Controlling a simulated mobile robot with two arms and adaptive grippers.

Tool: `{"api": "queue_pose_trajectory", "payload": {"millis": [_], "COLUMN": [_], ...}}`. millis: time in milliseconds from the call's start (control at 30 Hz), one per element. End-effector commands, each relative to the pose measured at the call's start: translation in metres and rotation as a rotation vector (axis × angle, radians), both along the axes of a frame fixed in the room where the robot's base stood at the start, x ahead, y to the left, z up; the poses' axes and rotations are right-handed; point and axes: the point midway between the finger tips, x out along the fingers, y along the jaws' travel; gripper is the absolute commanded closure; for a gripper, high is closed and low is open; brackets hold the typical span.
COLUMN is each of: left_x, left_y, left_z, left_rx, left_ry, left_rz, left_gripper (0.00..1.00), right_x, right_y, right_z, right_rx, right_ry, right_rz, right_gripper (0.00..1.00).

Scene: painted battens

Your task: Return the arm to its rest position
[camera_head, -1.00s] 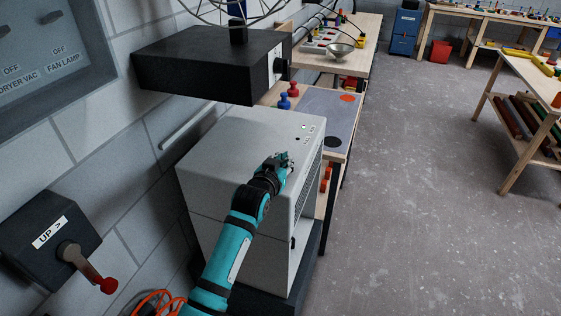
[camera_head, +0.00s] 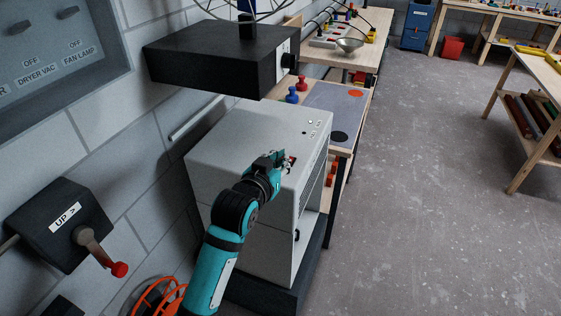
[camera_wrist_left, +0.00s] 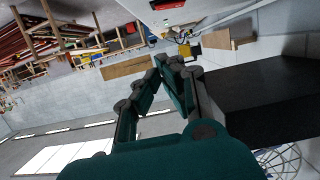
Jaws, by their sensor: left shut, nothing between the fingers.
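My left arm, teal and black, comes in from the bottom of the head view and reaches up in front of the grey cabinet (camera_head: 255,135). My left gripper (camera_head: 284,160) is near the cabinet's top front edge; I cannot tell if it touches. In the left wrist view the left gripper's fingers (camera_wrist_left: 163,62) come together at the tips with nothing between them. My right gripper is in neither view.
A black box (camera_head: 215,57) is above the cabinet. A lever switch (camera_head: 95,245) with a red knob is on the wall at left. A bench (camera_head: 335,97) with red and blue pegs stands behind the cabinet. The floor (camera_head: 430,200) at right is clear.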

Motion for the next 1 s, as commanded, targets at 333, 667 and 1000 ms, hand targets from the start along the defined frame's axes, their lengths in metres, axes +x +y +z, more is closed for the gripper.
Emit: {"api": "queue_pose_trajectory", "payload": {"millis": [333, 667, 1000], "left_x": [0.0, -0.062, -0.222], "left_y": [0.0, 0.045, 0.121], "left_z": [0.0, -0.081, -0.181], "left_rx": [0.0, 0.054, 0.184], "left_ry": [0.0, 0.229, 0.666], "left_rz": [0.001, 0.051, 0.118], "left_gripper": [1.0, 1.0, 1.0], "right_x": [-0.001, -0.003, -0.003], "right_y": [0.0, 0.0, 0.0], "right_z": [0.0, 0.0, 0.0], "right_rx": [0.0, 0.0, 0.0], "right_ry": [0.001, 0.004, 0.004], "right_rz": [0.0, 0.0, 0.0], "right_gripper": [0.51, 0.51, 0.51]}}
